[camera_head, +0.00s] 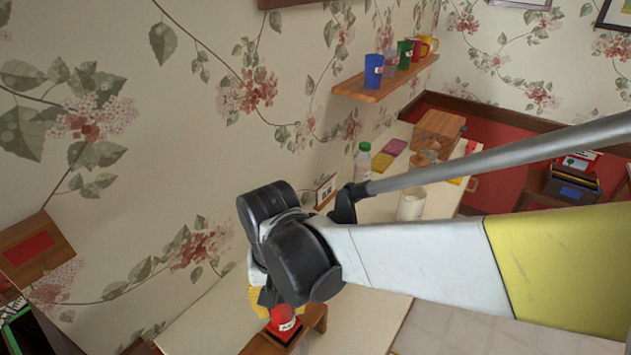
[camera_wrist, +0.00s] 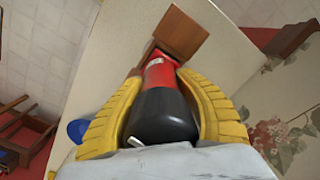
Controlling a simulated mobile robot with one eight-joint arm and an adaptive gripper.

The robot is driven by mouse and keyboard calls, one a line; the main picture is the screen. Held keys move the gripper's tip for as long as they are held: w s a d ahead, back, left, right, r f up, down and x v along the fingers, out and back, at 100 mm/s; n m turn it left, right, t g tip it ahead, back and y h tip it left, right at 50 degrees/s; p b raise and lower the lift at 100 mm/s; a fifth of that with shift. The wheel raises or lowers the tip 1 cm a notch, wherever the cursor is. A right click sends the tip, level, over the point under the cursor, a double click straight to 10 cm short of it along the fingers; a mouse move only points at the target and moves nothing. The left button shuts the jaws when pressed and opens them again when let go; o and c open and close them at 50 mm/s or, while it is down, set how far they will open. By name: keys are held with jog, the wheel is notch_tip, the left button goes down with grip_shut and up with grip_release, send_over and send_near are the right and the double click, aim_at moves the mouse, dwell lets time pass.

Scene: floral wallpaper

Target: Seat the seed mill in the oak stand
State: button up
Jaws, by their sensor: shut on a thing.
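The seed mill, red with a black end, is between the yellow fingers of my gripper (camera_wrist: 162,82) in the wrist view. My gripper is shut on the black part (camera_wrist: 160,118), and the red part (camera_wrist: 158,72) points away toward the oak stand (camera_wrist: 180,34). In the head view the red part of the seed mill (camera_head: 284,323) shows below my wrist, close to the oak stand (camera_head: 317,319). The red part overlaps the stand in both views. I cannot tell whether the mill touches it or sits in it. The mill's lower end is hidden.
The pale table (camera_head: 372,325) has bare room beside the stand. Farther along it are a bottle (camera_head: 363,158), a white mug (camera_head: 411,205) and a wooden box (camera_head: 438,128). A wall shelf (camera_head: 385,85) holds several cups. A blue thing (camera_wrist: 76,131) shows at the table edge.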

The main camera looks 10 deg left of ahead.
jog(key=shift+f+b, duration=1)
jog(key=shift+f, duration=0.2)
jog(key=o, duration=1.4)
notch_tip(320, 180, up, 12)
